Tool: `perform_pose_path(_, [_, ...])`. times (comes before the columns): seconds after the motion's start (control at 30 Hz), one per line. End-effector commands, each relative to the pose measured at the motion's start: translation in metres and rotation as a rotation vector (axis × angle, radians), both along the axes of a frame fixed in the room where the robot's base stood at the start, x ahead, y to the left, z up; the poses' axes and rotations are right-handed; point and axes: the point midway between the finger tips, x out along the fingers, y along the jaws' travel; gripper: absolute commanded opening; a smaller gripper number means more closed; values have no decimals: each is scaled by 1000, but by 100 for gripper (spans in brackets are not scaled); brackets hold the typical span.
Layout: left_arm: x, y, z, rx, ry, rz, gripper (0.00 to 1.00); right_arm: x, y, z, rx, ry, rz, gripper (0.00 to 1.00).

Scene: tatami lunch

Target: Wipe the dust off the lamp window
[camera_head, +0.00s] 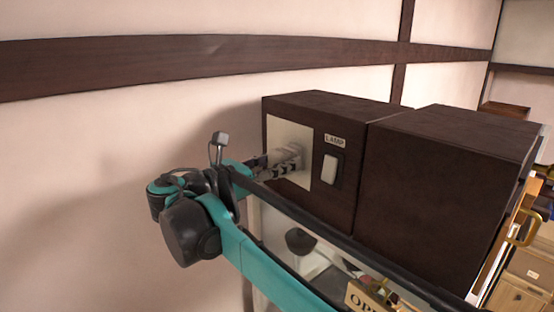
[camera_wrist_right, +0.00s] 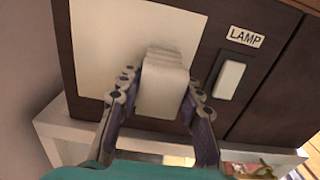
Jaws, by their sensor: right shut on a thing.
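The lamp window (camera_head: 281,130) is a pale cream panel in the front of a dark brown box (camera_head: 335,104). It also shows in the wrist view (camera_wrist_right: 100,40), where I make out no distinct dust. My right gripper (camera_head: 282,163) is shut on a whitish folded pad (camera_head: 291,151), also seen between the fingers in the wrist view (camera_wrist_right: 165,85). The pad is in front of the window's lower right part and appears against it; exact contact is hard to tell. It hides that part of the pane. My left gripper is out of view.
A white rocker switch (camera_head: 330,170) under a "LAMP" label (camera_head: 335,141) is just right of the window. A second dark box (camera_head: 445,175) stands right of the first. A pale wall (camera_head: 90,180) is close on the left. Glass and an "OPEN" sign (camera_head: 362,299) are below.

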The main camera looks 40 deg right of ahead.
Motion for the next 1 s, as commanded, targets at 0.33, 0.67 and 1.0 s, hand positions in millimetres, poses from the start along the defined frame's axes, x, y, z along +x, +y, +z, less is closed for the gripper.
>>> perform_pose_path(0.33, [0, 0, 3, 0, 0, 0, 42, -30, -3, 0, 0, 0, -1, 12])
perform_pose_path(0.67, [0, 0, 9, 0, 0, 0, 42, -35, -3, 8, 0, 0, 0, 12])
perform_pose_path(1.0, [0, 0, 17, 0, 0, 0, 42, -27, -2, 19, 0, 0, 0, 12])
